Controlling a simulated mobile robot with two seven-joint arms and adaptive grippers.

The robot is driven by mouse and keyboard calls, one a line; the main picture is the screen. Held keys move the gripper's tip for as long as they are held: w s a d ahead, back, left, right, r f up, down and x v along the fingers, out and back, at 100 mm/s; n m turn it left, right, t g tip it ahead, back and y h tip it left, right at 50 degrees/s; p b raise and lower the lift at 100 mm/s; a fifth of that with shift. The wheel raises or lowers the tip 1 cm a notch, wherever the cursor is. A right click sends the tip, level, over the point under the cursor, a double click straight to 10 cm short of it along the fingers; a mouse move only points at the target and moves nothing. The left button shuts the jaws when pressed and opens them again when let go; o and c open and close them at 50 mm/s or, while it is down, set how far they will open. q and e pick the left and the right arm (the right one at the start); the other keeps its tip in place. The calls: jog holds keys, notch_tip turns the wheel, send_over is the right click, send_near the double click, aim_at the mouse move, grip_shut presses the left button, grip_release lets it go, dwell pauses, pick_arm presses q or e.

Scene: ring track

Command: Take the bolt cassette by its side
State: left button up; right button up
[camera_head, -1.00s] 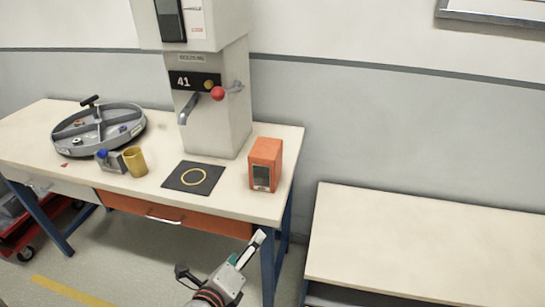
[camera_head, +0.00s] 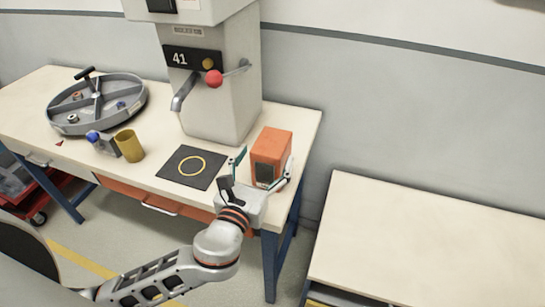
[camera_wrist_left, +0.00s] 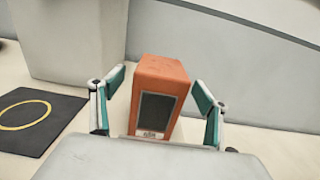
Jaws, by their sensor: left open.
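The bolt cassette (camera_head: 272,150) is an orange upright box with a dark window low on its front. It stands on the workbench near the right end, beside the grey press. My left gripper (camera_head: 262,168) is open in front of it, with one finger near each side of the box. In the left wrist view the cassette (camera_wrist_left: 158,92) stands between the two open fingers of the gripper (camera_wrist_left: 157,108), with a gap on each side. My right gripper is not in view.
The grey press (camera_head: 215,90) with a red-knobbed lever stands behind. A black mat (camera_head: 173,172) with a yellow ring lies left of the gripper. Further left are a yellow cup (camera_head: 129,146) and a round divided tray (camera_head: 72,98). A second table (camera_head: 420,230) is at right.

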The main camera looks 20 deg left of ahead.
aim_at(272, 144)
pick_arm(q)
jog(key=w, duration=0.4)
jog(key=shift+d+r, duration=0.1)
jog(key=shift+d, duration=0.05)
jog(key=shift+w, duration=0.55)
jog(key=c, duration=1.8)
jog(key=shift+c, duration=0.2)
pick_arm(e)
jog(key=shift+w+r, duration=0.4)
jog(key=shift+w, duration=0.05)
pick_arm(q)
jog(key=shift+r, duration=0.2)
